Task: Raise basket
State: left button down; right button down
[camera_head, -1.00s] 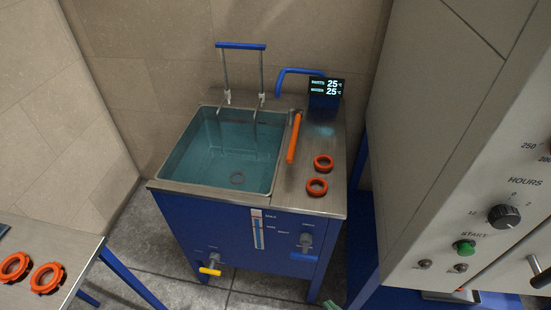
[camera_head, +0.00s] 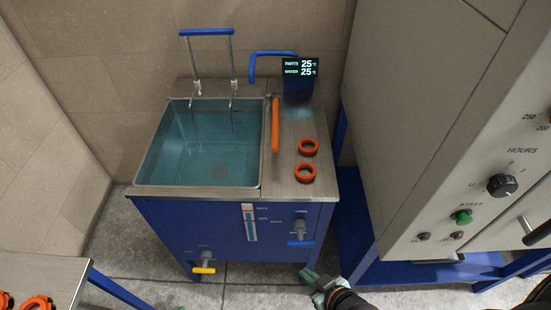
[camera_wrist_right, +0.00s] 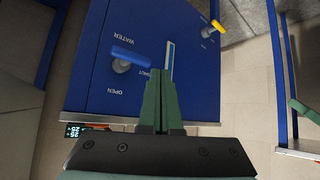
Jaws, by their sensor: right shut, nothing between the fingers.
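A square steel tank (camera_head: 147,176) of bluish water is set in the top of a blue cabinet (camera_head: 165,225). A blue bar handle (camera_head: 206,32) stands upright behind it on two thin metal rods. The rods' hooked lower ends reach into the tank; I cannot make out a basket clearly. An orange lever (camera_head: 275,125) lies along the tank's right rim. My right gripper (camera_head: 318,280) is low before the cabinet, empty, its green fingers (camera_wrist_right: 162,100) shut. A cut-off green piece (camera_wrist_right: 303,108) at the wrist view's right edge may be my left gripper.
Two orange rings (camera_head: 305,172) lie on the steel top right of the tank, before a 25-degree display (camera_head: 300,67). A blue-handled valve (camera_head: 300,243) and a yellow one (camera_head: 203,269) stick out in front. A large grey machine (camera_head: 420,130) stands right; a table (camera_head: 45,273) lower left.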

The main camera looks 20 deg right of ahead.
jog(key=w+a+r+n+h+b, duration=0.1)
jog(key=w+a+r+n, duration=0.1)
jog(key=w+n, duration=0.3)
jog(key=w+a+r+n+t+h+b, duration=0.1)
jog(key=w+r+n, duration=0.3)
jog(key=n, duration=0.7)
jog(key=w+a+r+n+h, duration=0.1)
jog(key=w+a+r+n, duration=0.2)
jog(key=w+n, duration=0.4)
jog(key=shift+w+a+r+n+h+b, duration=0.1)
jog(key=shift+w+r+n+h+b, duration=0.25)
jog(key=shift+n, duration=0.45)
jog(key=w+d+r+n+t+h, duration=0.2)
jog(key=w+r+n+h, duration=0.1)
jog(key=r+n, duration=0.3)
jog(key=shift+d+r+b, duration=0.35)
jog(key=shift+r+b, duration=0.05)
jog(key=shift+w+h, duration=0.1)
jog(key=shift+h, duration=0.15)
jog(key=b+x, duration=0.1)
jog(key=x, duration=0.9)
jog(key=shift+w+r+b, duration=0.1)
jog(key=shift+r+b, duration=0.05)
jog(key=shift+b, duration=0.15)
